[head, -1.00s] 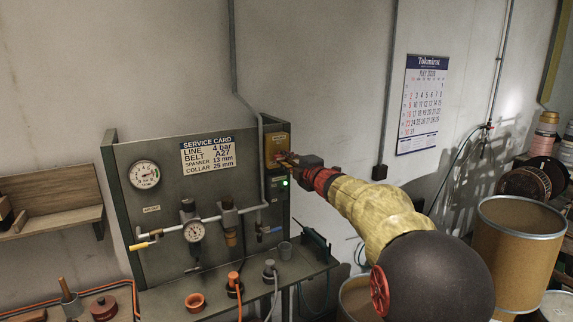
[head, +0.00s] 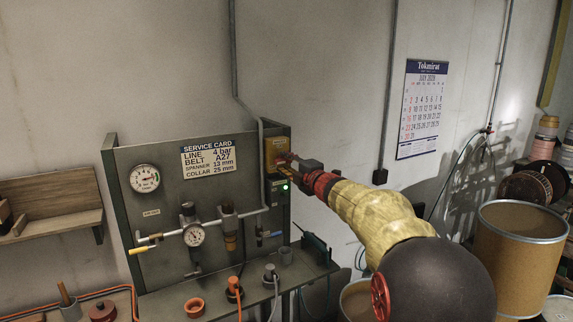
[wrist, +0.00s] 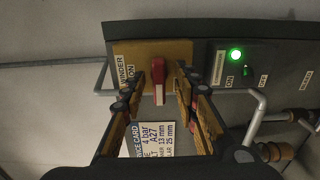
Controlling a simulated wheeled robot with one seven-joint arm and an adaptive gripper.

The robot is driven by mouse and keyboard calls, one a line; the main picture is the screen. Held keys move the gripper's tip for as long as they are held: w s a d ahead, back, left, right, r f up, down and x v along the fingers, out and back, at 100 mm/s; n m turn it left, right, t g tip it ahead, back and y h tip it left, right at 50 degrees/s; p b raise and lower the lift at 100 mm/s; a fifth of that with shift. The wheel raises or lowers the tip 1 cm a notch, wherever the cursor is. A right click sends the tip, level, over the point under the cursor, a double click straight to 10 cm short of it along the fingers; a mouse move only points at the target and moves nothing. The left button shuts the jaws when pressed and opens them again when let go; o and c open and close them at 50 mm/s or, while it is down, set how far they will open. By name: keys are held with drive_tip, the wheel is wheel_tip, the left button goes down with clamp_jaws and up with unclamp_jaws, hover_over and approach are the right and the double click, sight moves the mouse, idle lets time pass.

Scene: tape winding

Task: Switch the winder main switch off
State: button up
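The winder main switch is a red handle (wrist: 158,80) on a yellow plate (wrist: 188,50), with a label reading WINDER and ON beside it in the wrist view. In the head view the yellow switch box (head: 276,146) is at the upper right of the grey panel. My gripper (wrist: 160,72) is open, with one finger on each side of the red handle and visible gaps to both. In the head view my gripper (head: 290,161) is right in front of the box and hides part of it. A green lamp (wrist: 235,55) is lit beside the plate.
A grey pipe (head: 262,165) runs down beside the switch box. The panel (head: 165,220) carries gauges, valves and a service card (head: 208,156). A bench with plugs and cables lies below. A calendar (head: 421,108) hangs on the wall to the right.

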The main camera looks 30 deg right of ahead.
drive_tip(key=shift+s, duration=0.1)
drive_tip(key=s, duration=1.1)
drive_tip(key=shift+s+d, duration=0.2)
drive_tip(key=shift+s, duration=0.2)
